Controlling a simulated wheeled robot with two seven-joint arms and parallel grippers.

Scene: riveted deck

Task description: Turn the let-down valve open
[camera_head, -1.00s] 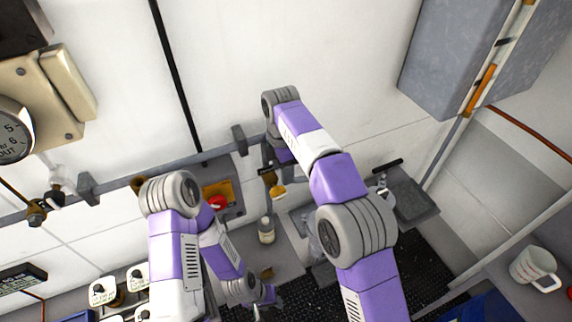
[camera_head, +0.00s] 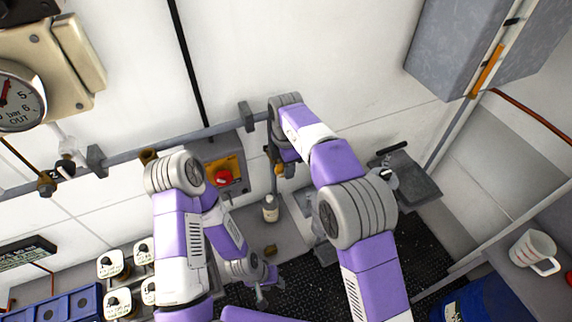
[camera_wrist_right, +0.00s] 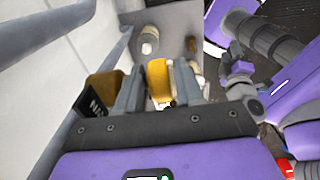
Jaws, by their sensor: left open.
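A yellow handle (camera_wrist_right: 158,80) stands between the two fingers of my right gripper (camera_wrist_right: 158,90) in the right wrist view. I take it for the let-down valve's handle, but its label is not readable. Small gaps make it unclear whether the fingers press on it. In the head view my right gripper (camera_head: 277,160) is at the wall pipe, with the yellow handle (camera_head: 280,169) partly hidden by it. My left gripper (camera_head: 263,279) is open, low over the dark grating, apart from the valve.
A red button on a yellow plate (camera_head: 222,176) is left of my right gripper. A white bottle (camera_head: 270,208) stands below. A grey pipe (camera_head: 120,160) runs along the wall. A pressure gauge (camera_head: 15,100) is at the upper left, a mug (camera_head: 534,252) at the right.

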